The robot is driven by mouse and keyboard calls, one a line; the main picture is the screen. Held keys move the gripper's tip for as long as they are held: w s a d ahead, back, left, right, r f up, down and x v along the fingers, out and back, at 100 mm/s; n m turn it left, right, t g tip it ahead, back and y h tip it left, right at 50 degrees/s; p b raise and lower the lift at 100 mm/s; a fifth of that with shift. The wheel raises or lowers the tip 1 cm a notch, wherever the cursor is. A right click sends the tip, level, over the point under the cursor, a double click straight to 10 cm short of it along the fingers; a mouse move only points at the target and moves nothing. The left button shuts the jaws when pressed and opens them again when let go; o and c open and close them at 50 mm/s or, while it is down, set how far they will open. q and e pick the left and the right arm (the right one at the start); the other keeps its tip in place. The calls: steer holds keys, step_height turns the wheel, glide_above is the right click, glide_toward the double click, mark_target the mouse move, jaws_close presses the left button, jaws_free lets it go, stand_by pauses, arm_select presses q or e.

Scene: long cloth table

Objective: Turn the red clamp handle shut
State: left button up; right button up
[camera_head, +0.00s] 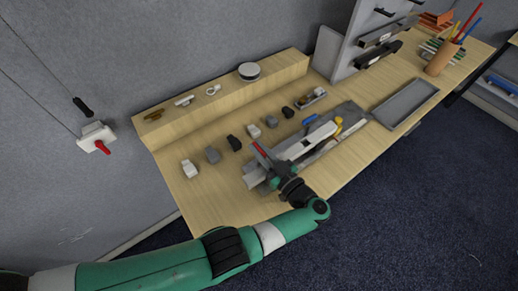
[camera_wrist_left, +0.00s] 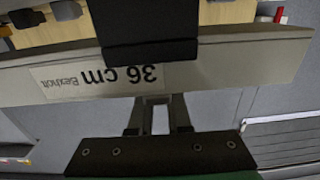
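A small red handle (camera_head: 261,149) stands at the left end of a long grey and white fixture (camera_head: 320,134) on the bench, just above my left gripper in the head view. My left gripper (camera_head: 283,174) is at the near left part of this fixture and partly covers it. In the left wrist view, the two fingers (camera_wrist_left: 156,112) stand apart with a gap between them, their tips against or behind a grey bar (camera_wrist_left: 215,68) labelled "36 cm". I cannot tell whether they touch it. A dark block (camera_wrist_left: 150,35) overlaps the bar. My right gripper is not in view.
Several small grey and black blocks (camera_head: 212,155) line the wooden bench (camera_head: 180,205) behind the fixture. A grey tray (camera_head: 405,103) lies to the right, with a pencil cup (camera_head: 440,60) farther off. A wall box (camera_head: 97,138) with a red lever hangs left.

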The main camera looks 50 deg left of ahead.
arm_select(q)
steer(key=o, duration=0.4)
steer(key=d+b, duration=0.2)
steer(key=d, duration=0.2)
steer(key=s+d+b, duration=0.1)
steer(key=d, duration=0.2)
steer(key=d+b, duration=0.2)
steer(key=d, duration=0.2)
steer(key=shift+s+d+b, duration=0.25)
steer(key=shift+d+b, duration=0.05)
